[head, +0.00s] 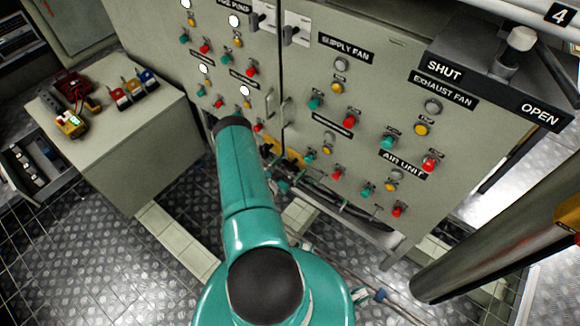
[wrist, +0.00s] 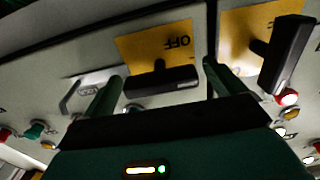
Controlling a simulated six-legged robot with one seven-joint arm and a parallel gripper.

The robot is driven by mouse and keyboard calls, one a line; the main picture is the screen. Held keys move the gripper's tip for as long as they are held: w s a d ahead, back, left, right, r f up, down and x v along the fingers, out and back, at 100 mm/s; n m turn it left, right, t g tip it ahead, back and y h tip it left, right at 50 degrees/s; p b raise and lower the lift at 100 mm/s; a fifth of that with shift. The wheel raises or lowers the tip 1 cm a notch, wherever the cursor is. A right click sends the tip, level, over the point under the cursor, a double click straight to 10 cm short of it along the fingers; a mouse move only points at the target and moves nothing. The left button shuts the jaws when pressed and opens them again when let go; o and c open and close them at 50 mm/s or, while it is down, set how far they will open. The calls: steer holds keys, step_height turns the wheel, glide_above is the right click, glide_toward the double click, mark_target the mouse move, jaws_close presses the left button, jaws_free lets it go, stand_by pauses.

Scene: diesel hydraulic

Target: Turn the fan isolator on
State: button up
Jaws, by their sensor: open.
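In the wrist view, a black bar handle (wrist: 150,86) stands out from a yellow plate (wrist: 150,42) whose upside-down "OFF" is readable. The handle lies nearly level in the picture. My gripper (wrist: 162,72) is open, with one green finger on each side of this handle; I cannot tell whether they touch it. A second black handle (wrist: 285,52) on another yellow plate (wrist: 238,30) is to the right, turned steeply. No readable label shows which one is the fan isolator. In the head view, yellow plates (head: 292,156) show low on the cabinet, partly hidden by my arm.
The grey cabinet (head: 375,75) carries several buttons and lamps, with labels for supply fan, exhaust fan and air unit. A "SHUT/OPEN" lever box (head: 480,70) juts out at upper right. A grey bench (head: 135,150) with small devices stands left. A metal pole (head: 500,240) is at right.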

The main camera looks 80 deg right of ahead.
steer(key=shift+s+d, duration=0.1)
steer(key=shift+d, duration=0.05)
steer(key=c, duration=1)
